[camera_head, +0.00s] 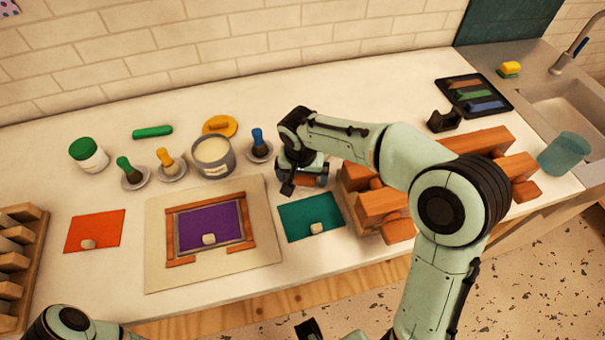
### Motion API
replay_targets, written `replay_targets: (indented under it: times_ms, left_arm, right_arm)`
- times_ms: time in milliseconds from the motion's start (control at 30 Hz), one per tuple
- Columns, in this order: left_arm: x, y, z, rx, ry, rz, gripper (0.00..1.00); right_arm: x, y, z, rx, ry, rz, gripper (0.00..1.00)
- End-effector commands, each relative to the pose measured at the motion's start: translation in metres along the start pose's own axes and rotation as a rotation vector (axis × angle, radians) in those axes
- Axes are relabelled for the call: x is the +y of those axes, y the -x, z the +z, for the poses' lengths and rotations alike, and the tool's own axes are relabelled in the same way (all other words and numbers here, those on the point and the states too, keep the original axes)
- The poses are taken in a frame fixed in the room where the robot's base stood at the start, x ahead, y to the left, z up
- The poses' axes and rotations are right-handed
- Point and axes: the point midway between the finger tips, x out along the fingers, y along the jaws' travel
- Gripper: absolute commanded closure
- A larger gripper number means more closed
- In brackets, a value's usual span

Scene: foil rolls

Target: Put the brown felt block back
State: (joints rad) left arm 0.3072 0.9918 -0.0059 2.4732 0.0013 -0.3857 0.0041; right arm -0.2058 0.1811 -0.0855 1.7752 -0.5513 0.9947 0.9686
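My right gripper (305,183) is above the counter between the grey tin and the stack of wooden blocks. A small orange-brown patch (312,180) shows at its fingers. I cannot tell whether this is the brown felt block held there or something behind it. A black tray (508,108) at the back right holds a brown strip (463,84), a green strip (474,94) and a blue strip (487,105). My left arm shows only in part at the bottom left. A dark part at the bottom middle may be my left gripper (310,329); its fingers are not clear.
Wooden blocks (380,203) are stacked under my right arm. A grey tin (213,157) and knobbed stamps stand along the back. A purple sheet (208,226) lies in a wooden frame between orange (95,228) and teal (305,212) sheets. A glass (565,153) stands near the sink.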

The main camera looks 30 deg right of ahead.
Motion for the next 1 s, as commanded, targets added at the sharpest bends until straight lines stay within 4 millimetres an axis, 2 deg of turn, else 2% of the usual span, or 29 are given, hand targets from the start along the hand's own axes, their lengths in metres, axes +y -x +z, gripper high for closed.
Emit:
replay_targets:
  times_ms: [167,267,500,700,1000]
  left_arm:
    - [0.002,0.004,-0.001,0.002,-0.001,0.001,0.38]
    - [0.002,0.006,-0.001,0.003,-0.001,0.001,0.38]
    - [0.005,0.013,-0.003,0.006,-0.002,0.002,0.38]
    - [0.007,0.017,-0.004,0.008,-0.003,0.003,0.38]
    - [0.008,0.018,-0.004,0.008,-0.003,0.003,0.38]
  right_arm:
    - [-0.001,0.011,-0.001,0.002,0.000,-0.002,0.00]
    - [-0.001,0.028,-0.002,0.003,0.000,-0.003,0.00]
    - [-0.001,0.081,-0.002,0.004,0.000,-0.004,0.00]
    - [0.000,0.113,-0.001,0.002,-0.001,-0.002,0.00]
    - [0.000,0.124,0.000,-0.001,0.000,0.000,0.00]
